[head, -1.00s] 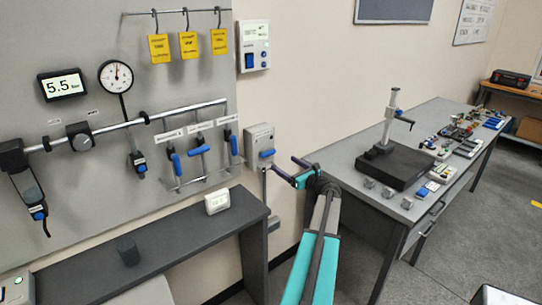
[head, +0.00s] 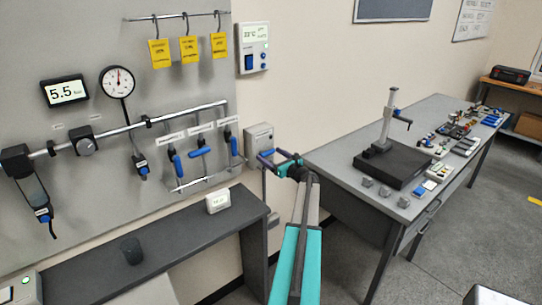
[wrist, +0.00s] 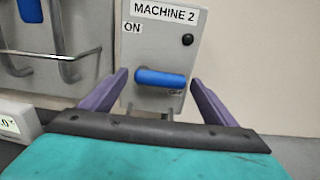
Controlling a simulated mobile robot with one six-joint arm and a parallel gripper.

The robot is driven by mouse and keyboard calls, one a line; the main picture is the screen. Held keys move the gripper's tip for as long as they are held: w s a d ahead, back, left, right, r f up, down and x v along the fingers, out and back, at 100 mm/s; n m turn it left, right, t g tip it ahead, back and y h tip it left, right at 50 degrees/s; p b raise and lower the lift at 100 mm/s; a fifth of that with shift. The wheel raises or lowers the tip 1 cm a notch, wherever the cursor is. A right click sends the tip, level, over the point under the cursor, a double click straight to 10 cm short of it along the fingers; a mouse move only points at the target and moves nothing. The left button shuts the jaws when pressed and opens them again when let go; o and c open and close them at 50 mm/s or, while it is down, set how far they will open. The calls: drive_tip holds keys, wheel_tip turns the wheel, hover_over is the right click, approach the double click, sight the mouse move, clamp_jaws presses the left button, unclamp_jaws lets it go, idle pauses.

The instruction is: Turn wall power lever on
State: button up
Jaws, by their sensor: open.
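The wall power lever is a blue handle (wrist: 160,78) on a grey box (wrist: 150,40) labelled MACHINE 2. In the wrist view it lies nearly level, pointing right toward a small lower label, partly covered; ON is printed at the upper left.
A dark shelf (head: 190,243) runs below the panel, with a small white display (head: 218,201) on it. A grey bench (head: 340,182) with a black stand (head: 390,165) is at the right. Blue valve handles (head: 200,152) are left of the box.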

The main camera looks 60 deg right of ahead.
drive_tip(key=c, duration=1.1)
drive_tip(key=shift+o, duration=0.2)
